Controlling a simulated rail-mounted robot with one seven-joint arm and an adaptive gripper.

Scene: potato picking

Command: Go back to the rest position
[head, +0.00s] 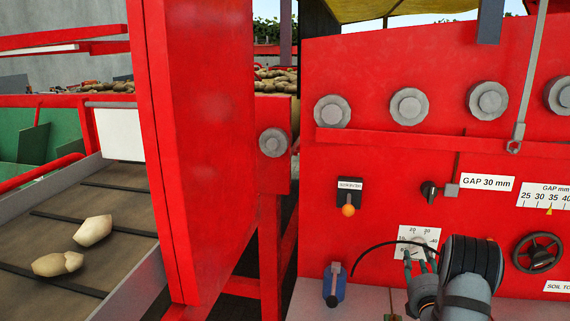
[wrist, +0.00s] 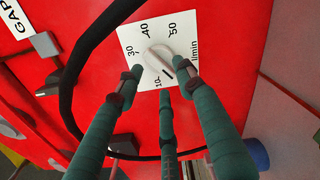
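My gripper (head: 420,262) is in front of the red panel in the head view, just below a white dial plate (head: 424,234). In the wrist view, the three green fingers of my gripper (wrist: 160,78) are spread apart with nothing held between them. Their tips point at the dial's pale round knob (wrist: 159,57), one on each side and one below. Small gaps show around the knob, but I cannot tell how far the tips are from the panel. The dial plate (wrist: 132,38) is marked in l/min, and the knob's dark line points toward its lower part.
A black cable (wrist: 72,100) loops beside the fingers. A handwheel (head: 537,252), an orange-tipped switch (head: 348,198) and a blue device (head: 334,286) are on or near the panel. A red post (head: 205,130) stands left, beside a conveyor (head: 120,260) carrying potatoes (head: 93,230).

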